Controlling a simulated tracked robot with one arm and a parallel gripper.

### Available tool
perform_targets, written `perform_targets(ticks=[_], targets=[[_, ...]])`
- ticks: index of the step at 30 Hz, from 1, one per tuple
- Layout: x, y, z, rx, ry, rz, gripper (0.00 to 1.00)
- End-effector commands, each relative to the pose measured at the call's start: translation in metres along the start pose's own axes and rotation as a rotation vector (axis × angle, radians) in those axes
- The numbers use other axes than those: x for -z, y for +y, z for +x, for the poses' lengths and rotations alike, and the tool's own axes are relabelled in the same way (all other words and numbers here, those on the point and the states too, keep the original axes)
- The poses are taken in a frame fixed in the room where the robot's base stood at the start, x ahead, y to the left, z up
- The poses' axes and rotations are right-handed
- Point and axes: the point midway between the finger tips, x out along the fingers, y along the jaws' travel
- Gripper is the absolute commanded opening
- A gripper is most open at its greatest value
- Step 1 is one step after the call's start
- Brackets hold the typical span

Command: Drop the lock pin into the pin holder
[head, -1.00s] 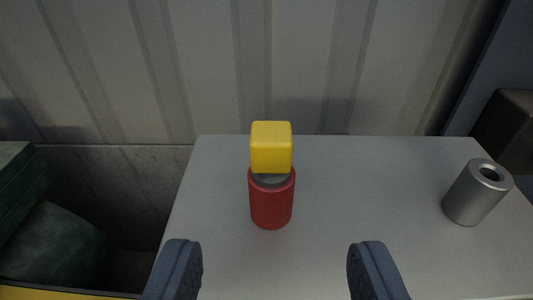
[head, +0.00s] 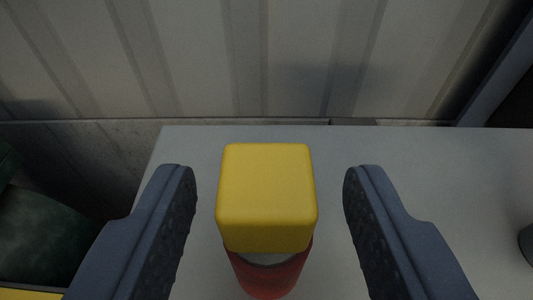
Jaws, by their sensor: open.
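The lock pin, with a yellow block-shaped head (head: 266,195), stands upright in a red cylinder (head: 268,279) on the grey table. A little grey shows between the yellow head and the red cylinder. My gripper (head: 270,172) is open, with one finger on each side of the yellow head and a visible gap on both sides. A grey metal cylinder, seemingly the pin holder (head: 527,243), is cut off at the right edge of the view. Its top opening is not visible now.
The grey table top (head: 440,180) is clear between the red cylinder and the metal cylinder. A corrugated wall (head: 300,60) stands behind the table. Dark green objects (head: 45,235) lie beyond the table's left edge.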

Motion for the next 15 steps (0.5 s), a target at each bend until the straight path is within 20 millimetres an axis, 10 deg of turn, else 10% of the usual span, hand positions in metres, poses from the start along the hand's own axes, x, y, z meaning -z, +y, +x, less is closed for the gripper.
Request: perform_targets(ticks=[15], targets=[[0.001,-0.001,0.032,0.0,0.0,-0.001,0.47]])
